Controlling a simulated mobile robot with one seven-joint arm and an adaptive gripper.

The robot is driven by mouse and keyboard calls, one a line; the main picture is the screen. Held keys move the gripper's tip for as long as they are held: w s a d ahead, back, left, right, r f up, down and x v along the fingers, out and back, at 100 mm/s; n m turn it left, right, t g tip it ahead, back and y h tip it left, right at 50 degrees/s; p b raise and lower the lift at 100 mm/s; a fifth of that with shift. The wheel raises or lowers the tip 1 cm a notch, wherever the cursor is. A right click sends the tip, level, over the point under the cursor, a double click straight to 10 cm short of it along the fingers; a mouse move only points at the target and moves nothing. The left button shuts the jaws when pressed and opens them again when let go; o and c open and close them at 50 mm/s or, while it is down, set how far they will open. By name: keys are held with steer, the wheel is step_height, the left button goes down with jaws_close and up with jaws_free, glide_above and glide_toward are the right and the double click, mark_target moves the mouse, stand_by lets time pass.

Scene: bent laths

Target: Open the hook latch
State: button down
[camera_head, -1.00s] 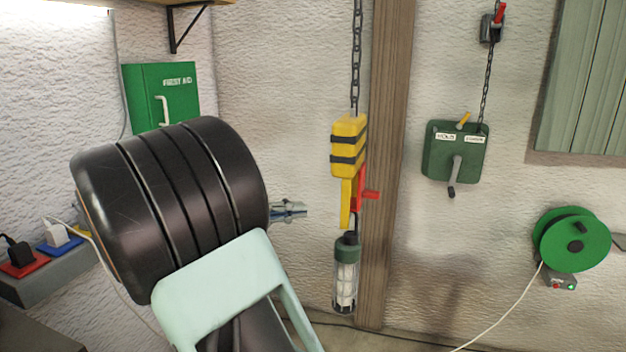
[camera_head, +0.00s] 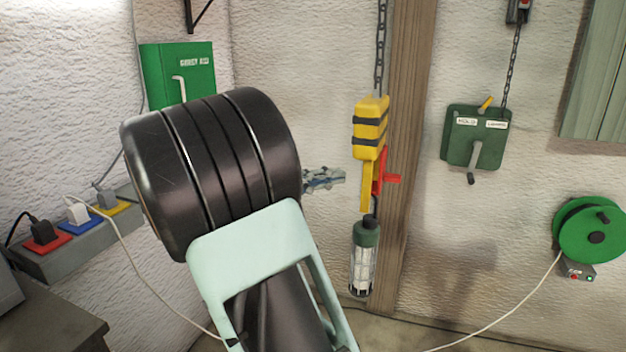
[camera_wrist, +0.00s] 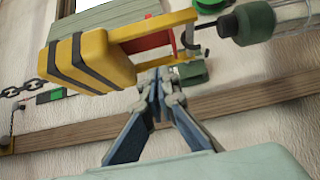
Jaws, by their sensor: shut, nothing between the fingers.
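A yellow hook block with black bands (camera_head: 370,128) hangs on a chain, its yellow hook (camera_head: 366,188) below. The red latch (camera_head: 381,172) sits at the hook's right side, with a red tab sticking out to the right. A caged lamp with a green cap (camera_head: 364,262) hangs upright from the hook. My gripper (camera_head: 342,177) is shut and empty, just left of the hook in the head view. In the wrist view, its fingertips (camera_wrist: 160,74) lie beside the hook opening, near the red latch (camera_wrist: 150,43). I cannot tell whether they touch.
A wooden post (camera_head: 405,150) stands right behind the hook. A green hoist box with a crank (camera_head: 477,136) and a green cable reel (camera_head: 590,230) are on the wall to the right. A first aid box (camera_head: 180,75) and a socket strip (camera_head: 80,235) are at left.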

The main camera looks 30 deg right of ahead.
mark_target(367, 180)
steer(key=s+d, duration=0.1)
steer(key=d, duration=0.1)
steer(key=s+d, duration=0.2)
steer(key=d, duration=0.1)
steer(key=shift+s+d, duration=0.15)
steer(key=shift+d, duration=0.15)
steer(key=shift+f, duration=0.1)
steer(key=shift+s+d+f+b, duration=0.2)
steer(key=shift+s+d+b, duration=0.05)
steer(key=shift+s+b, duration=0.05)
steer(key=shift+r, duration=0.1)
